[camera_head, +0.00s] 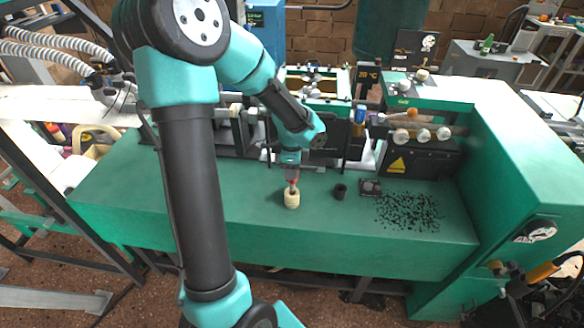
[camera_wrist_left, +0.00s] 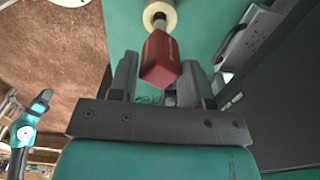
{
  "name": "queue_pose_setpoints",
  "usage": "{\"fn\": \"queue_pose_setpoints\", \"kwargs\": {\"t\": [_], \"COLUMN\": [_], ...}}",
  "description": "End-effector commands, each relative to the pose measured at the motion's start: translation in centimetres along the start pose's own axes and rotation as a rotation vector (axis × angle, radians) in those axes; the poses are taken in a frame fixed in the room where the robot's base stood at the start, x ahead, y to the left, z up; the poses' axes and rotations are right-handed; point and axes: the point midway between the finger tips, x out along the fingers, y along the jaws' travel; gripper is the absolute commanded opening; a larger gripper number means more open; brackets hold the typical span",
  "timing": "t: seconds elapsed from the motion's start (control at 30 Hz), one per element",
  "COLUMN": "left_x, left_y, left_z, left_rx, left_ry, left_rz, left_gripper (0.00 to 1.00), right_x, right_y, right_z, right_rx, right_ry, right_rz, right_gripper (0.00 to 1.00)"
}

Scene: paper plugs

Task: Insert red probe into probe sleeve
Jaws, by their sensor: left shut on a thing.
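The probe sleeve (camera_head: 291,201) is a short beige cylinder standing upright on the green bench top. It also shows at the top of the left wrist view (camera_wrist_left: 169,10). My left gripper (camera_head: 291,175) is directly above it, pointing down, shut on the red probe (camera_wrist_left: 163,60). In the head view the red probe (camera_head: 292,184) shows as a small red piece between gripper and sleeve. Its pale tip lines up with the dark sleeve opening in the wrist view; I cannot tell how far it is inside. My right gripper is not in view.
A small black cylinder (camera_head: 340,191) and a dark square block (camera_head: 370,187) stand right of the sleeve. Black granules (camera_head: 408,212) are scattered farther right. Machine parts (camera_head: 420,160) line the back. The bench (camera_head: 150,195) is clear at left.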

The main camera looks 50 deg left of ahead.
Motion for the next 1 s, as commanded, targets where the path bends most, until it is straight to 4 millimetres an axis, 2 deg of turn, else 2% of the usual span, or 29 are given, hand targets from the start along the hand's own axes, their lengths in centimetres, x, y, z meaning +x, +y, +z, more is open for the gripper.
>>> {"fn": "queue_pose_setpoints", "kwargs": {"t": [1.0], "left_x": [1.2], "left_y": [0.0], "left_z": [0.0], "left_rx": [0.0], "left_ry": [-0.001], "left_rz": [0.0], "left_gripper": [0.14], "right_x": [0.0], "right_y": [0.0], "right_z": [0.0], "right_rx": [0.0], "right_ry": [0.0], "right_rz": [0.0], "right_gripper": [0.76]}}
